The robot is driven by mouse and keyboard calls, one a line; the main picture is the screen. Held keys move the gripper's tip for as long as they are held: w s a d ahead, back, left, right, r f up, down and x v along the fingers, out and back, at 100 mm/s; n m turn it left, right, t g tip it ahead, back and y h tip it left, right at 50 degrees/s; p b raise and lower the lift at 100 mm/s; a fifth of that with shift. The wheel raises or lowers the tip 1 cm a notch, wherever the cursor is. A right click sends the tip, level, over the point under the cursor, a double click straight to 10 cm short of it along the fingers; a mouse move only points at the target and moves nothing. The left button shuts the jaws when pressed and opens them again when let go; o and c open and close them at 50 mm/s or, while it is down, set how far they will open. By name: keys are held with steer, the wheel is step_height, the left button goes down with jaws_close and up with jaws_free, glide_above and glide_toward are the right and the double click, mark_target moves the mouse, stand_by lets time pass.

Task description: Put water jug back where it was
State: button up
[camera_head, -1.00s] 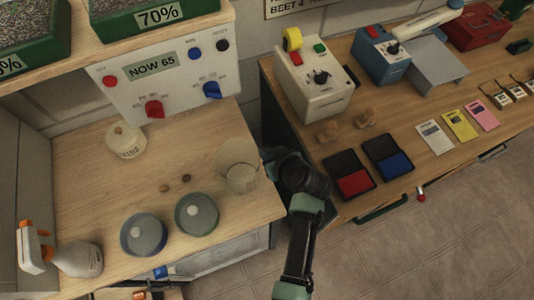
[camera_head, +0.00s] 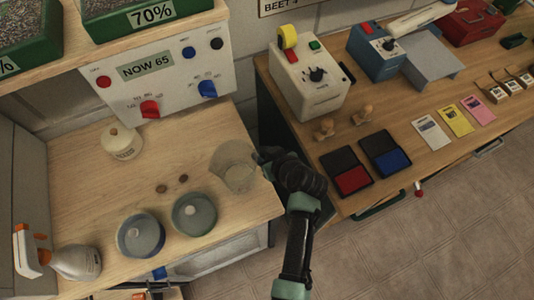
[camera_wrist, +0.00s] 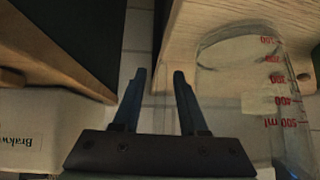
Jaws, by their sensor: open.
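The water jug (camera_head: 235,168) is a clear jug standing upright near the right edge of the left wooden counter. In the wrist view the jug (camera_wrist: 285,100) shows red volume marks, up to 500 ml, at the right. My gripper (camera_wrist: 160,75) is open and empty, with its two dark fingers apart. The jug lies to the right of the fingers, not between them. In the head view my gripper (camera_head: 268,158) is just right of the jug, at the counter's edge, and its fingers are hard to make out.
Two round bowls (camera_head: 194,213) (camera_head: 141,235), two small brown pieces (camera_head: 172,184) and a cream lidded pot (camera_head: 121,142) share the left counter (camera_head: 90,185). A gap separates this counter from the right bench (camera_head: 405,125), which holds ink pads (camera_head: 386,153).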

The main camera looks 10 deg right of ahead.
steer(key=v, duration=1.2)
steer(key=w+a+r+m+t+h, duration=0.1)
steer(key=w+r+t, duration=0.25)
steer(key=r, duration=0.85)
steer(key=w+a+r+t+h, duration=0.1)
steer(key=w+r+t, duration=0.25)
steer(key=r, duration=0.85)
steer(key=w+r+m+t+h, duration=0.1)
steer(key=w+r+t, duration=0.3)
steer(key=r, duration=0.8)
steer(key=s+a+r+t, duration=0.1)
steer(key=s+r, duration=0.3)
steer(key=r, duration=0.5)
steer(key=s+a+r+m+t, duration=0.1)
steer(key=s+r+t, duration=0.3)
steer(key=r, duration=0.5)
steer(key=s+a+r+m+t, duration=0.1)
steer(key=s+a+r+t, duration=0.1)
steer(key=r, duration=0.6)
steer(key=s+t, duration=0.1)
steer(key=s, duration=0.1)
steer(key=shift+s+a+r+h, duration=0.3)
steer(key=shift+a+r+h, duration=0.05)
steer(key=shift+r+h, duration=0.05)
